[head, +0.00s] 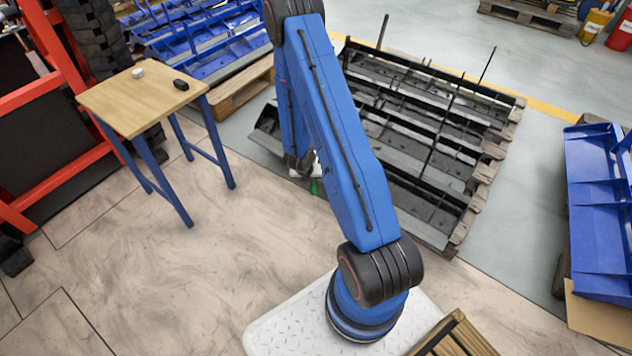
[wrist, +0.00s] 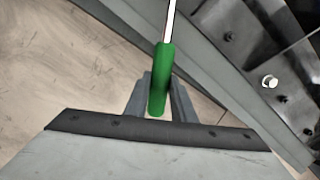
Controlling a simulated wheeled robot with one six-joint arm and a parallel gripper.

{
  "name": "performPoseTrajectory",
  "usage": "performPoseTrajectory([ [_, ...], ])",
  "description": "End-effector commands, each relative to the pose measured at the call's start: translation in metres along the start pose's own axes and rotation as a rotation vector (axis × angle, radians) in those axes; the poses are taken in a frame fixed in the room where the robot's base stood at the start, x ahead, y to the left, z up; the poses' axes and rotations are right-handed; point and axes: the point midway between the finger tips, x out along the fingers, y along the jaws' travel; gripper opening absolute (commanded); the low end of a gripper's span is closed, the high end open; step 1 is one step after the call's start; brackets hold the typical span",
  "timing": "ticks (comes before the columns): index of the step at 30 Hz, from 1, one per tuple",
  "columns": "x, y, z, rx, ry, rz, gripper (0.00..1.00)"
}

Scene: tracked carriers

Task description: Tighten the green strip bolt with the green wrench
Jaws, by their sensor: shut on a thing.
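My gripper (wrist: 161,88) is shut on the green handle of the green wrench (wrist: 160,70). The wrench's bright metal shaft runs up out of the top of the wrist view, so its far end is hidden. In the head view the wrench shows as a small green piece (head: 314,187) below my gripper, beside the dark carrier parts. A bright bolt head (wrist: 270,82) sits on a dark metal piece at the right of the wrist view, apart from the handle. I see no green strip, so I cannot tell whether this is the green strip's bolt.
Dark metal carriers (head: 430,150) lie on a wooden pallet beyond my arm. A wooden-topped table (head: 140,100) with small items stands at left. Blue carriers (head: 598,210) stand at right. The floor at lower left is clear.

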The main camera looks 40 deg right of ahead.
Motion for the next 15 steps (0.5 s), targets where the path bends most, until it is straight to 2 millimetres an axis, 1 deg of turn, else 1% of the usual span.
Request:
performPoseTrajectory([
  [15, 0.0, 0.0047, 0.0003, 0.034, -0.001, -0.003, 0.0],
])
